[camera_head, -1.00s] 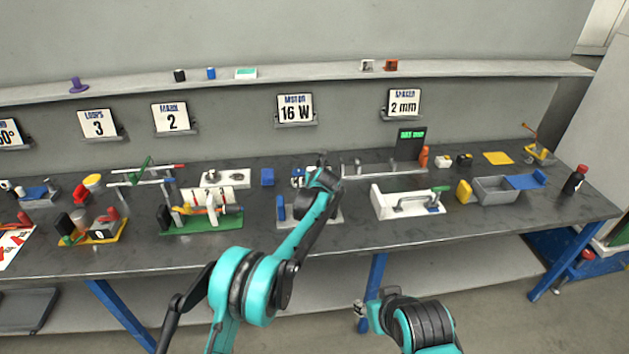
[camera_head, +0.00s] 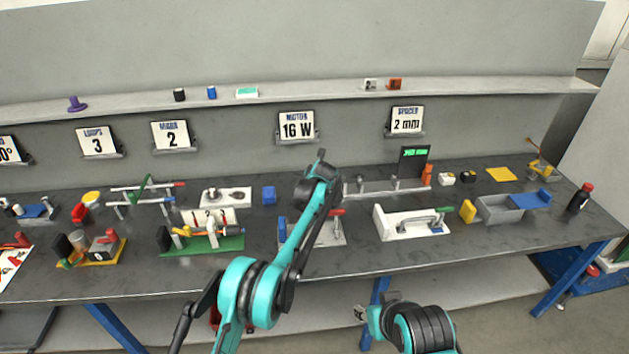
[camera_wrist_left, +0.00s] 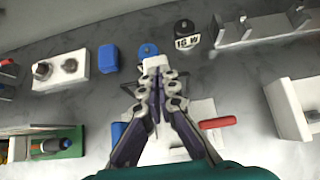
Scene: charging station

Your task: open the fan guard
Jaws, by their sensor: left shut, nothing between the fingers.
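Below the sign reading 16 W, a light base plate (camera_head: 329,236) carries a blue upright part (camera_head: 282,229) on its left and a red handle (camera_head: 337,212) on its right. In the left wrist view the blue part (camera_wrist_left: 118,132) and red handle (camera_wrist_left: 217,123) lie on either side of my left gripper (camera_wrist_left: 157,70). That gripper is shut and empty, held above the plate; the arm hides much of the fixture's middle. I cannot clearly make out the fan or its guard. My right gripper (camera_head: 361,313) is low in front of the table; its fingers are too small to judge.
A blue block (camera_head: 269,195) and a white block with knobs (camera_head: 226,197) stand left of the arm. A white fixture with a handle (camera_head: 412,222) stands to the right. A rail with posts (camera_head: 385,188) lies behind. The front table strip is clear.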

